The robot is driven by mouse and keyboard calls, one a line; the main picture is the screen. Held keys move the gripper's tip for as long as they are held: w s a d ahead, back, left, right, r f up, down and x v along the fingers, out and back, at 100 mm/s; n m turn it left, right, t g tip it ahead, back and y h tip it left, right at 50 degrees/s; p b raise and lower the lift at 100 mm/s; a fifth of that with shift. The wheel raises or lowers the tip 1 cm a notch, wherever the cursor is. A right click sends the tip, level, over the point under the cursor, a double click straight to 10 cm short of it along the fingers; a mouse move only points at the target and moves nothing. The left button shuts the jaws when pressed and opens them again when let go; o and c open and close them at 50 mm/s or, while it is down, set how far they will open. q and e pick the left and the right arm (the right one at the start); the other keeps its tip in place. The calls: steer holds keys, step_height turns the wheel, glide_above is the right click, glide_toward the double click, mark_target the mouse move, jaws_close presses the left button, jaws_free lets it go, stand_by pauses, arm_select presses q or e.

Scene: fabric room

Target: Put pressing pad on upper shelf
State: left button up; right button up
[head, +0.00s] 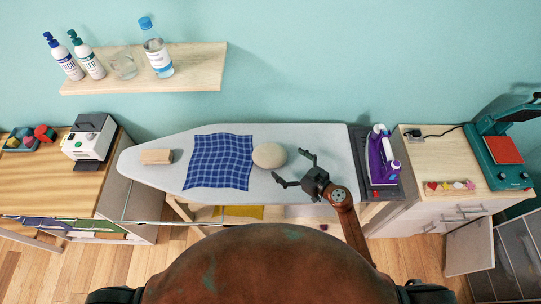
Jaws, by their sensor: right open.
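The pressing pad looks to be the round beige cushion (268,155) lying on the grey ironing board (325,140), just right of a blue checked cloth. The upper shelf (205,68) is a light wooden board on the wall at the upper left. My right gripper (291,168) is over the board, just right of the pad. Its two fingers are spread, point toward the pad, and hold nothing. I cannot tell whether a finger touches the pad. My left gripper is not in view.
The shelf carries two pump bottles (64,58), a clear glass (123,65) and a blue-capped bottle (156,52); its right end is bare. On the board are a wooden block (156,156) and the checked cloth (219,161). A purple iron (380,158) stands at the right.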

mark_target(273, 156)
steer(key=shift+g, duration=0.3)
steer(key=x, duration=0.2)
steer(key=b+x, duration=0.1)
steer(key=x, duration=0.2)
steer(key=f+b+x, duration=0.1)
steer(key=x, duration=0.2)
steer(key=shift+s+a, duration=0.2)
steer(key=shift+s, duration=0.05)
steer(key=shift+c, duration=0.4)
steer(key=c, duration=1.1)
steer(key=shift+r, duration=0.1)
steer(key=shift+c, duration=1.3)
